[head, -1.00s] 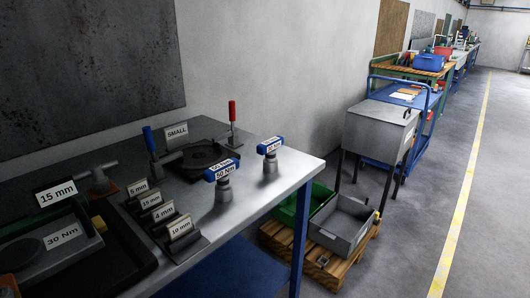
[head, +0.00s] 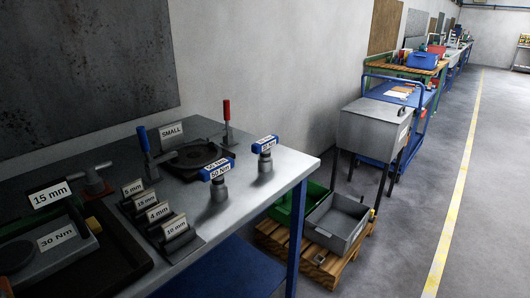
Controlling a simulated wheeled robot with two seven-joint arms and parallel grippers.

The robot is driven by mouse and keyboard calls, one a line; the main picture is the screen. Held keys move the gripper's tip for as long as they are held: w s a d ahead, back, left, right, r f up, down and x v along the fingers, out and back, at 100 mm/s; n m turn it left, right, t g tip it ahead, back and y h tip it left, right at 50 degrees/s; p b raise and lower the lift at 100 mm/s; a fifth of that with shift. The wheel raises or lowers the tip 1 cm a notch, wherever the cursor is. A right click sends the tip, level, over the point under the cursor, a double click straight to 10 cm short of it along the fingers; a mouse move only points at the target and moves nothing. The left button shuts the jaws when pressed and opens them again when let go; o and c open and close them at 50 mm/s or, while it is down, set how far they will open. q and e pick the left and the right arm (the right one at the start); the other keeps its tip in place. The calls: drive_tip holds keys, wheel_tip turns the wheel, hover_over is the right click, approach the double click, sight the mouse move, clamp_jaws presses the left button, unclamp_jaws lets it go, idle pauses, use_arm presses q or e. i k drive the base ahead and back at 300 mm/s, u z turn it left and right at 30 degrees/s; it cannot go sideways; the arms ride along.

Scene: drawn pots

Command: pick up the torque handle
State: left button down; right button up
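Two blue-topped handles on short grey round stands are on the metal workbench (head: 235,218). The nearer handle (head: 216,170) has a label that seems to read 50 Nm. The farther handle (head: 264,144) is closer to the wall, and its label is too small to read surely. A 30 Nm card (head: 57,238) lies at the left in a dark tray. I cannot tell for sure which item is the torque handle. Neither of my grippers can be made out in the head view.
A rack with several size cards (head: 157,212) stands left of the handles. A SMALL sign (head: 171,132), a round dark fixture (head: 199,154) and red and blue clamps are behind. Grey (head: 338,222) and green bins sit on a pallet beyond the bench's right edge. The bench's front right is clear.

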sight(263, 147)
drive_tip(key=u, duration=1.7)
drive_tip(key=i, duration=0.15)
drive_tip(key=z, duration=3.75)
drive_tip(key=i, duration=0.75)
drive_tip(key=u, duration=0.1)
